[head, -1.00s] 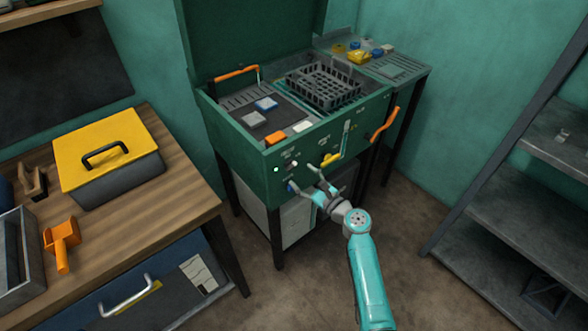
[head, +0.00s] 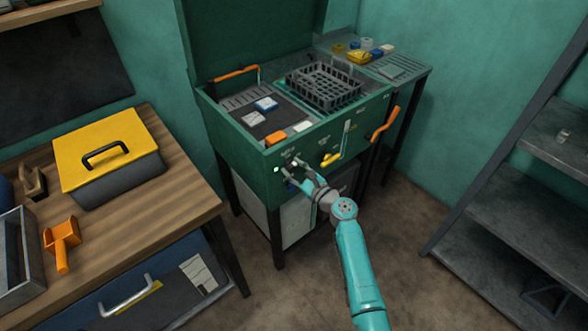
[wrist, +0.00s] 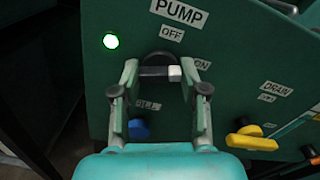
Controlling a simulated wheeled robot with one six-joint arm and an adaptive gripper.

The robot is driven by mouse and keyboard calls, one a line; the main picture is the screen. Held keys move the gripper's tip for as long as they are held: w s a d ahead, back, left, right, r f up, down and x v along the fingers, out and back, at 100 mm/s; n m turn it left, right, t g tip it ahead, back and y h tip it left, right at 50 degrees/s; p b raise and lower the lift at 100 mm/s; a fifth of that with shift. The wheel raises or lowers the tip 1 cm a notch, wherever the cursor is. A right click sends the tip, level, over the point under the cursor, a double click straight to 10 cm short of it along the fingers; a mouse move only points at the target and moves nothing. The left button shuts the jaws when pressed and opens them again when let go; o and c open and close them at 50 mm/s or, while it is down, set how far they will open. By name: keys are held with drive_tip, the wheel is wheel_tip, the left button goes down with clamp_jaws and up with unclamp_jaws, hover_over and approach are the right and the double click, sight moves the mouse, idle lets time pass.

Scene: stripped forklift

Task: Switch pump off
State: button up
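The pump switch (wrist: 160,72) is a dark knob with a white tip on the green front panel, under the PUMP label (wrist: 180,14). OFF is printed above it and ON to its right. Its white tip points right, toward ON. A green lamp (wrist: 110,41) glows left of it; the lamp also shows in the head view (head: 276,169). My gripper (wrist: 159,68) is at the panel with its fingers apart, one on each side of the knob. The tips are very close to the knob's ends; I cannot tell whether they touch. In the head view my gripper (head: 294,167) partly hides the switch.
A blue knob (wrist: 138,130) sits below the switch, near the left finger. A yellow handle (wrist: 251,139) by the DRAIN label is to the right. The green machine (head: 235,150) has an open lid and a basket inside. A workbench (head: 185,180) stands left.

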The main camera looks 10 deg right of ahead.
drive_tip(key=shift+n, duration=0.3)
drive_tip(key=n, duration=0.9)
drive_tip(key=shift+n, duration=2.2)
drive_tip(key=shift+f, duration=0.1)
drive_tip(key=o, duration=1.1)
drive_tip(key=shift+o, duration=0.2)
drive_tip(key=shift+s, duration=0.1)
drive_tip(key=v, duration=1.1)
drive_tip(key=shift+s+d, duration=0.25)
drive_tip(key=shift+s, duration=0.1)
